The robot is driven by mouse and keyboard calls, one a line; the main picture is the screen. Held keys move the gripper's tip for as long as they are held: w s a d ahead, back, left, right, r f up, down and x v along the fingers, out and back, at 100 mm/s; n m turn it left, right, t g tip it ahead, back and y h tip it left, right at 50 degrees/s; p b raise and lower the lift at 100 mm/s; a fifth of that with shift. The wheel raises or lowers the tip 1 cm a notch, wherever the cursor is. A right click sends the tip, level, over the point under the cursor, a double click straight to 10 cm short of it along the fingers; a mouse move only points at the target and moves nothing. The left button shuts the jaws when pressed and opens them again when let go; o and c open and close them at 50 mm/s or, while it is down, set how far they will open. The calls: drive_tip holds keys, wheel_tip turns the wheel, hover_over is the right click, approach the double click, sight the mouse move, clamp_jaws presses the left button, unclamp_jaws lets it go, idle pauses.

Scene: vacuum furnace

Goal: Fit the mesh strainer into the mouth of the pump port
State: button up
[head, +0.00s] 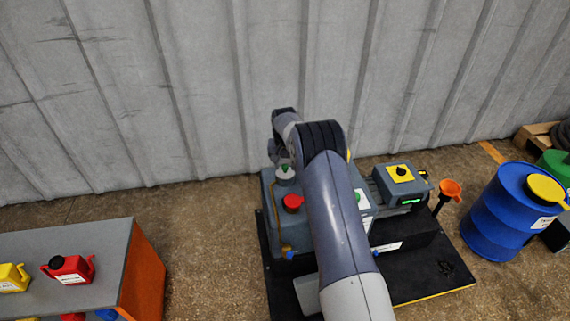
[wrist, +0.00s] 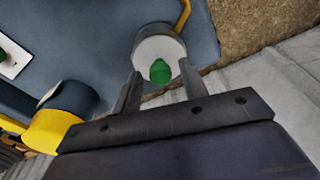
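A short round grey port with a pale top and a green piece in its middle stands on the blue-grey pump (head: 268,225). I take it for the pump port (head: 286,174); it also shows in the wrist view (wrist: 148,47). The green piece (wrist: 160,71) may be the strainer's grip or a plug; I cannot tell which. No mesh is visible. My gripper (head: 282,150) is above the port. In the wrist view my gripper (wrist: 160,80) has its fingers apart, with the green piece showing between their tips and clear gaps on both sides. My arm hides part of the pump.
A red cap (head: 292,202) is on the pump. A yellow-ringed dark cylinder (wrist: 58,122) is at left in the wrist view. An orange funnel (head: 450,187) and blue drum (head: 495,220) stand right. A bench (head: 85,238) with jugs is left. A corrugated wall (head: 200,80) stands behind.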

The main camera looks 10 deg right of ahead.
drive_tip(key=shift+o, duration=0.5)
wheel_tip(320, 180, up, 11)
drive_tip(key=s+p, duration=0.1)
drive_tip(key=p, duration=0.1)
drive_tip(key=shift+s+a+f, duration=0.15)
drive_tip(key=f, duration=0.3)
drive_tip(key=w+f+b, duration=0.1)
drive_tip(key=f, duration=0.3)
drive_tip(key=f+b, duration=0.1)
drive_tip(key=f, duration=0.2)
drive_tip(key=shift+w+f, duration=0.15)
drive_tip(key=shift+f, duration=0.25)
drive_tip(key=shift+r, duration=0.25)
